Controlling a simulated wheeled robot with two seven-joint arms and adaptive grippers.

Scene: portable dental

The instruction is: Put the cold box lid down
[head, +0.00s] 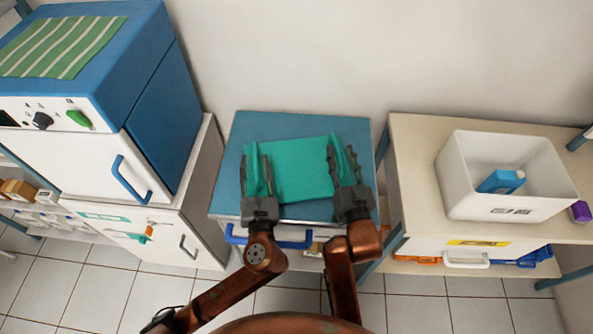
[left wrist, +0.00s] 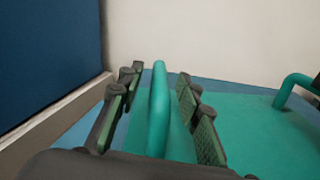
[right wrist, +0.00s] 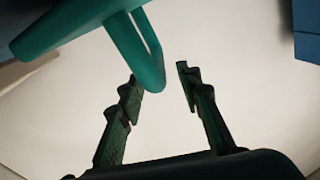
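The cold box lid (head: 300,172) is a flat teal panel with an upright bar handle at each side. It lies over the blue top of a small cabinet (head: 300,125); whether it rests fully on it is hard to tell. My left gripper (head: 256,158) has its fingers apart on either side of the left handle (left wrist: 158,110), with gaps on both sides in the left wrist view. My right gripper (head: 341,149) has its fingers apart around the right handle (right wrist: 137,50), which sits nearer one finger in the right wrist view.
A blue and white machine (head: 150,110) stands close on the left. On the right, a beige table (head: 415,150) holds a white bin (head: 505,195) with a blue carton (head: 502,181) inside. A blue cabinet handle (head: 290,243) sits below the lid. The wall is behind.

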